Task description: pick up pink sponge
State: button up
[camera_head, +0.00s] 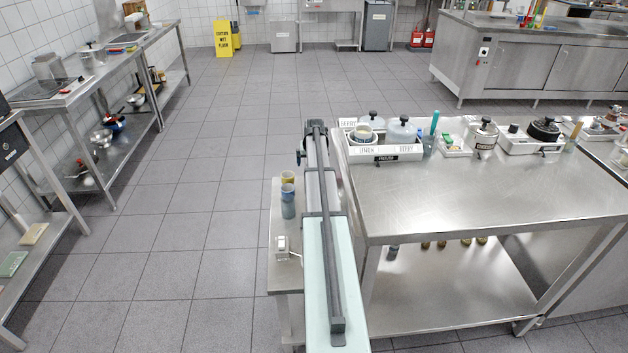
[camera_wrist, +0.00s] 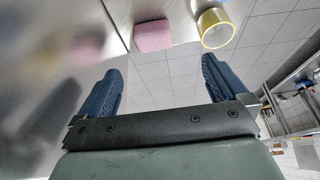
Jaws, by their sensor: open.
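The pink sponge (camera_wrist: 153,36) shows in the wrist view, a small pink block at the edge of a steel surface, ahead of the gap between my fingers. A blurred pink patch to its left looks like its reflection in a steel face. I cannot make out the sponge in the head view. My gripper (camera_wrist: 160,64) is open, with its two dark blue fingers wide apart and nothing between them. The sponge lies beyond the fingertips, apart from them. In the head view my arm runs up the middle, and the gripper cannot be made out.
A yellow-rimmed cup (camera_wrist: 216,27) stands just right of the sponge. In the head view a narrow steel stand (camera_head: 283,230) left of my arm carries cups (camera_head: 288,201). The steel table (camera_head: 470,200) on the right holds a white caddy (camera_head: 385,153) and jars.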

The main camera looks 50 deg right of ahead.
jog(key=x, duration=0.4)
jog(key=d+x, duration=0.1)
jog(key=x, duration=0.8)
jog(key=shift+s+d+f, duration=0.25)
jog(key=c, duration=1)
jog(key=shift+r, duration=5.05)
jog(key=shift+c, duration=0.2)
